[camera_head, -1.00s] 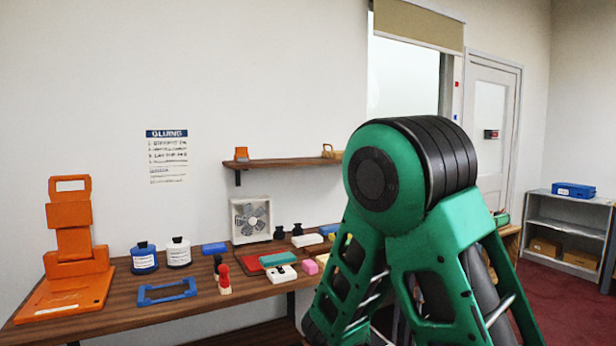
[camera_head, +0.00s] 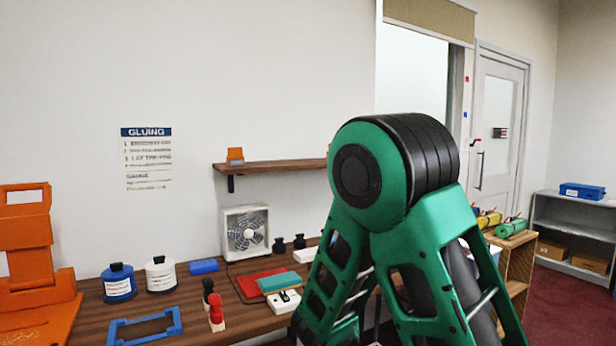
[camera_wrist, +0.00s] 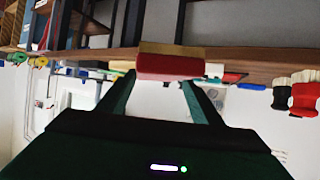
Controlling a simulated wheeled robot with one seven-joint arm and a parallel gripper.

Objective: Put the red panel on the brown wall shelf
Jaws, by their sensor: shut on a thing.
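The brown wall shelf (camera_head: 285,165) is on the back wall above the counter in the head view. An orange object (camera_head: 235,156) stands at its left end; my arm hides its right end. My gripper (camera_wrist: 157,82) shows in the wrist view, shut on a red piece (camera_wrist: 170,66), which I take as the red panel. It is seen nearly edge-on, and its full shape cannot be told. In the head view my arm hides the gripper and the piece.
The wooden counter (camera_head: 190,318) below the shelf holds a white fan (camera_head: 246,232), bottles, stamps and a red mat (camera_head: 250,284) with a teal block (camera_head: 279,282) on it. An orange stand (camera_head: 30,240) is at left. The shelf's visible middle is clear.

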